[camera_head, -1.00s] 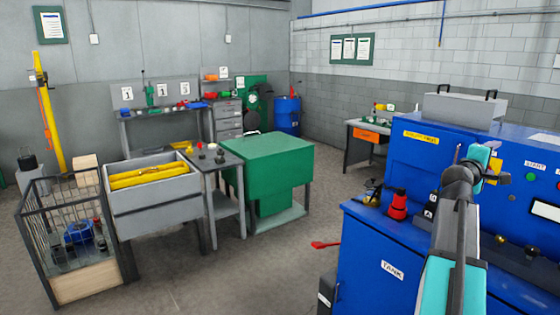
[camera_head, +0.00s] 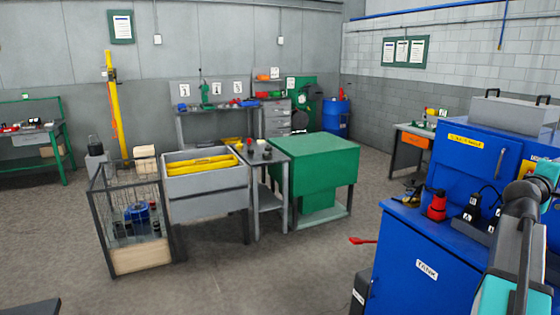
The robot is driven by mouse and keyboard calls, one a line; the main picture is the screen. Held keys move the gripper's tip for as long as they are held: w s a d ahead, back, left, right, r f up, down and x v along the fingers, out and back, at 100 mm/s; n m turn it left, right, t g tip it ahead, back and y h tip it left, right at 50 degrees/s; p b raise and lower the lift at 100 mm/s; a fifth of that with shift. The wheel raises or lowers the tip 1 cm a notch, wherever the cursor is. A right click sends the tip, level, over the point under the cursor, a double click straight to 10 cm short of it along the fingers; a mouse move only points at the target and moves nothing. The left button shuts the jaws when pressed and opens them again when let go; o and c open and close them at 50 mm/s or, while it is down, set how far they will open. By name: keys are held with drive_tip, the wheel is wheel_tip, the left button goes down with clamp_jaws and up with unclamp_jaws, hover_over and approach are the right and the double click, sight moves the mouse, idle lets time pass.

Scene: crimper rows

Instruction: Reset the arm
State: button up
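My arm reaches up along the right edge of the head view, in teal, grey and black, in front of a blue machine (camera_head: 398,250) with a label reading TANK. Its upper end is at the right edge of the picture. The gripper's fingers do not show, so I cannot see whether it holds anything.
A green block-shaped unit (camera_head: 312,160) stands mid-room. Left of it are a small grey table (camera_head: 266,157), a grey bin (camera_head: 207,194) with yellow items and a wire cage (camera_head: 130,215). A red lever (camera_head: 362,241) sticks out beside the blue machine. Open floor lies at front left.

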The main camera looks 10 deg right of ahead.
drive_tip(key=w+a+f+m+y, duration=0.1)
drive_tip(key=w+a+f+y, duration=0.1)
drive_tip(key=w+a+f, duration=0.55)
drive_tip(key=w+a+f+y, duration=0.25)
drive_tip(key=a+f, duration=0.25)
drive_tip(key=f, duration=0.6)
drive_tip(key=w+a+f+m+y, duration=0.1)
drive_tip(key=w+a+f+y, duration=0.25)
drive_tip(key=a+f, duration=0.45)
drive_tip(key=a+f+g+y, duration=0.2)
drive_tip(key=a+f+y, duration=0.4)
drive_tip(key=a+f, duration=2.05)
drive_tip(key=s+a+f+m+g+y, duration=0.1)
drive_tip(key=s+a+f, duration=0.3)
drive_tip(key=a, duration=0.3)
drive_tip(key=s+a+f+g+y, duration=0.1)
drive_tip(key=s+a+f, duration=0.25)
drive_tip(key=a, duration=0.25)
drive_tip(key=s+a+f+m+g+y, duration=0.1)
drive_tip(key=s+a+f+g, duration=0.2)
drive_tip(key=a, duration=0.4)
drive_tip(key=s+f+g+b, duration=0.4)
drive_tip(key=s+f+b, duration=0.6)
drive_tip(key=s+f, duration=1.6)
wheel_tip(320, 180, down, 2)
drive_tip(key=shift+s+d+f, duration=0.1)
drive_tip(key=shift+s+d, duration=0.15)
